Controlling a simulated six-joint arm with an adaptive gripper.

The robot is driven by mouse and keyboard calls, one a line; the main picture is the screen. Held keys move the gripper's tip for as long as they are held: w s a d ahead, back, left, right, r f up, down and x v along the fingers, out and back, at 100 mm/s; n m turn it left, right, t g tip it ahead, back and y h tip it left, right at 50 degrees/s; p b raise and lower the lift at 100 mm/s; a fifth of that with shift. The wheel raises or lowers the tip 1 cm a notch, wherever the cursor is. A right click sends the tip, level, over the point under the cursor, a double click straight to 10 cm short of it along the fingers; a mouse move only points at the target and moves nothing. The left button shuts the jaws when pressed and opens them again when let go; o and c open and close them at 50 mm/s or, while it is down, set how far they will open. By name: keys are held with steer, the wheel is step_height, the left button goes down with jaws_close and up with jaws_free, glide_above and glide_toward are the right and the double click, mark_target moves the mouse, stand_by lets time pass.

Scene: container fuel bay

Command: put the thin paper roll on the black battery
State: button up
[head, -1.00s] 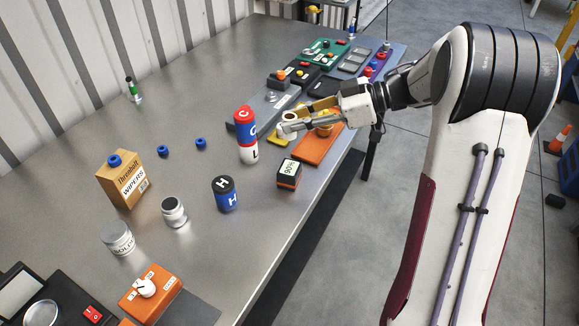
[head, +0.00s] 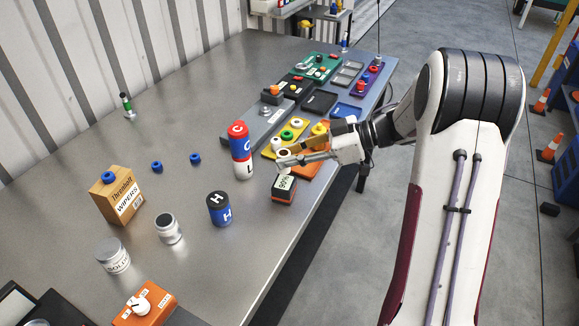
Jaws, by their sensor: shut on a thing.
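My gripper (head: 284,157) is shut on a small pale roll (head: 283,153), which looks like the thin paper roll; the fingers hide part of it. The black battery (head: 285,196) is a small black box with an orange band and a white label reading 90%. It stands on the metal table near its right edge.
A red, blue and white cylinder stack (head: 242,150) stands just left of the gripper. A black and blue cylinder (head: 219,209) stands nearer left. Coloured trays, including a yellow one (head: 292,134), lie behind. The table's right edge is close by.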

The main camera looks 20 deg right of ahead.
mark_target(289, 171)
steer(key=shift+f, duration=0.1)
steer(key=shift+f, duration=1.8)
steer(key=shift+f, duration=0.15)
steer(key=o, duration=0.8)
steer(key=shift+d+r, duration=0.1)
steer(key=shift+r, duration=0.15)
steer(key=v, duration=1.1)
steer(key=shift+s+d, duration=0.15)
steer(key=shift+d, duration=0.2)
steer(key=shift+r, duration=0.15)
